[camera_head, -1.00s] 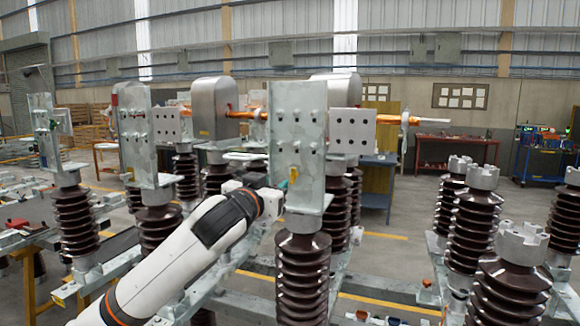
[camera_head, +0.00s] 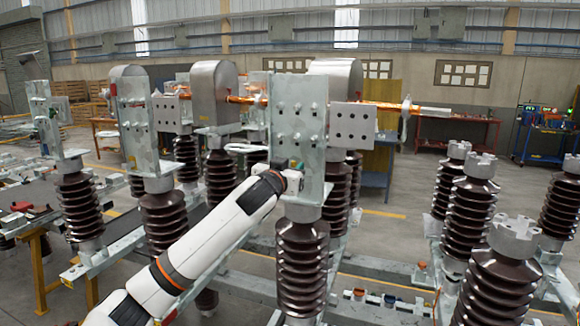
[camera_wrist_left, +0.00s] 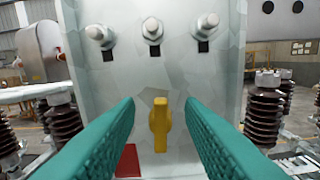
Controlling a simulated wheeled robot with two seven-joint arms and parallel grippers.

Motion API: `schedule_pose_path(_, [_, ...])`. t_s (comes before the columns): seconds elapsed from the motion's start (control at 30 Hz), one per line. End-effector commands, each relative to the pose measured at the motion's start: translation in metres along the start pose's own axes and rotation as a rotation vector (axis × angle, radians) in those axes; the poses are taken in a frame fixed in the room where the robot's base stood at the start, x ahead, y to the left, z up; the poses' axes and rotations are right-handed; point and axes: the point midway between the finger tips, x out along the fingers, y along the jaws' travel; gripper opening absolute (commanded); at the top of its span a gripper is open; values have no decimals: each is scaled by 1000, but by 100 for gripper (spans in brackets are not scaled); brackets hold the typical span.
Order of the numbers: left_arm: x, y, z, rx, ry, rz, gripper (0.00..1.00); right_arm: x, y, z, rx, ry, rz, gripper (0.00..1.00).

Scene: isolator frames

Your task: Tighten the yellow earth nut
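The yellow earth nut (camera_wrist_left: 160,125) shows in the left wrist view as a winged piece on the lower middle of a grey metal plate (camera_wrist_left: 180,75). My left gripper (camera_wrist_left: 160,103) is open, with one teal finger on each side of the nut. A gap shows between each finger and the nut, and nothing is held. In the head view the wrist of my left arm (camera_head: 285,180) is at the lower part of the upright plate (camera_head: 298,108), above a brown insulator. The nut and fingertips are hidden there. My right gripper is not in view.
Three bolts (camera_wrist_left: 153,32) stick out of the plate above the nut. A red patch (camera_wrist_left: 128,160) shows low on the plate. Brown insulators (camera_head: 470,215) stand at the right. A plate with holes (camera_head: 352,126) and a copper rod (camera_head: 385,106) are beside the upright plate.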

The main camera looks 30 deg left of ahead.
Motion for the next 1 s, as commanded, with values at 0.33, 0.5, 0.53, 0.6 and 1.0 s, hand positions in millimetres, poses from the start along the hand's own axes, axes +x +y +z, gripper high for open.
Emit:
schedule_pose_path(0.33, [0,0,0,0,0,0,0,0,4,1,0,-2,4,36])
schedule_pose_path(0.5, [0,0,0,11,0,0,0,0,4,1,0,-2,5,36])
schedule_pose_path(0.53, [0,0,0,16,1,0,0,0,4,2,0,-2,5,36])
schedule_pose_path(0.6, [0,0,0,27,1,0,0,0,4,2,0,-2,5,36])
schedule_pose_path(1.0, [0,-2,-1,96,2,0,0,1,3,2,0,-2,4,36])
